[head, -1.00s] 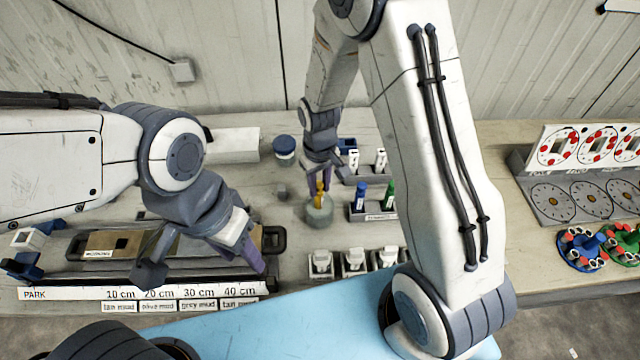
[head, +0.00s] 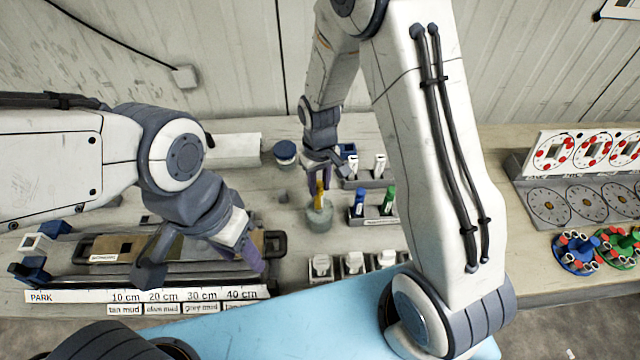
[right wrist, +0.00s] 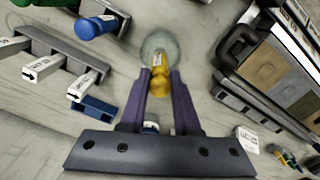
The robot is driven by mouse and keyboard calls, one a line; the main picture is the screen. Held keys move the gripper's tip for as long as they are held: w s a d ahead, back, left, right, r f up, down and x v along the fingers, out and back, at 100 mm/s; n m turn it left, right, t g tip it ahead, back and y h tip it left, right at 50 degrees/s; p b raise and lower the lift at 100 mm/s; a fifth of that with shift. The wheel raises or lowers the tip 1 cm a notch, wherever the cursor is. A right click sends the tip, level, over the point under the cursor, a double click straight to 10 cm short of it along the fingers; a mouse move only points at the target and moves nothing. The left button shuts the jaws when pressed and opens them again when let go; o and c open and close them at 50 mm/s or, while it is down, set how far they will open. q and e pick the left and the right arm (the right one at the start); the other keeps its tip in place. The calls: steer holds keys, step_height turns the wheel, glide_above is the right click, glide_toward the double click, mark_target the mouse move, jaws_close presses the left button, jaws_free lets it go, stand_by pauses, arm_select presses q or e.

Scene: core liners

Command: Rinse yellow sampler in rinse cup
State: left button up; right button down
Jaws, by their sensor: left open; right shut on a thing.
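The yellow sampler (head: 320,190) is upright, with its lower end in the mouth of the rinse cup (head: 319,219), a round grey-green cup on the bench. In the right wrist view the sampler (right wrist: 160,78) sits between the purple fingers, over the cup (right wrist: 153,46). My right gripper (head: 319,178) is shut on the sampler's upper part. How deep the sampler's tip reaches inside the cup is hidden. My left gripper (head: 206,272) is open and empty above the core tray, well left of the cup.
A rack with a blue sampler (head: 359,203) and a green sampler (head: 389,200) stands right of the cup. A blue-capped jar (head: 286,150) is behind it. Small white containers (head: 354,263) stand in front. The core tray (head: 103,247) lies at left, with a depth ruler (head: 75,297) before it.

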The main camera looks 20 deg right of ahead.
steer(key=shift+r+p, duration=2.75)
steer(key=shift+r, duration=0.9)
steer(key=shift+f, duration=0.1)
